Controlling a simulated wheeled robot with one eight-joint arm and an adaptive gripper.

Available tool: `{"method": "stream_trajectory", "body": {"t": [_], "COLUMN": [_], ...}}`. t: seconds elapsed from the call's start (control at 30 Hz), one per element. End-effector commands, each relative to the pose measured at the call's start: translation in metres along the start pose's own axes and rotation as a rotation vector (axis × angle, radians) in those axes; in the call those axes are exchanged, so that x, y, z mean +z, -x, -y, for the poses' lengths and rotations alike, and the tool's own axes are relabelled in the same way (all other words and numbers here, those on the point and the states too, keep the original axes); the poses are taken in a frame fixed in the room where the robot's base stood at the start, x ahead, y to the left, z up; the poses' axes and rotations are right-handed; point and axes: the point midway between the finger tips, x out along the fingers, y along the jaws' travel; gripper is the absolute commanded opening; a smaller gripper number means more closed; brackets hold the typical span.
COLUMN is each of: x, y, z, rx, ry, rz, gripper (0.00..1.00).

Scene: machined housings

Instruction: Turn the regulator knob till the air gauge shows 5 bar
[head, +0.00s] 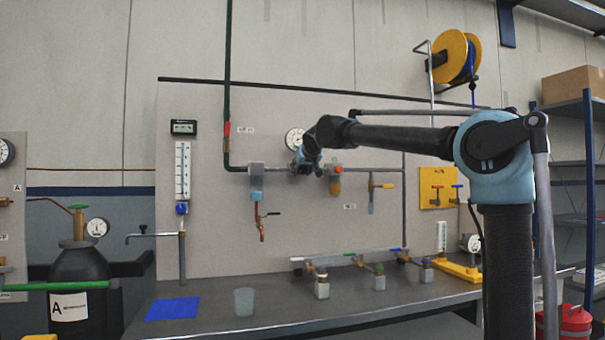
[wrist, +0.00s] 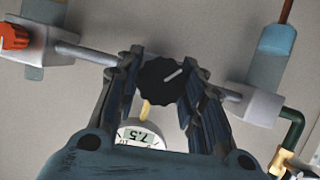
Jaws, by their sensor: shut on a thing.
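The black regulator knob (wrist: 162,82) with a white pointer line sits between my gripper's fingers in the wrist view. My gripper (wrist: 160,88) is shut on the knob, a finger on each side. The pointer line slants up and right there. The round white air gauge (wrist: 135,136) shows upside down just below the knob, partly cut off by my gripper body; its digits appear to read 7.5. In the head view the gauge (head: 294,138) is on the wall panel, its reading too small to tell. My gripper (head: 302,162) hides the knob there.
A yellow-handled valve (head: 383,186) is farther right. A bench (head: 230,325) below holds a blue mat (head: 172,308) and a cup (head: 244,301).

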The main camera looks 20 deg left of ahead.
Motion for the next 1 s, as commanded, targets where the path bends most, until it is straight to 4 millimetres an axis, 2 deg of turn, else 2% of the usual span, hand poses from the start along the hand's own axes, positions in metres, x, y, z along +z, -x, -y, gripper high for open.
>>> {"method": "stream_trajectory", "body": {"t": [1.0], "x": [0.0021], "y": [-0.0007], "z": [0.0034], "rx": [0.347], "ry": [0.832], "rz": [0.002], "gripper": [0.12]}}
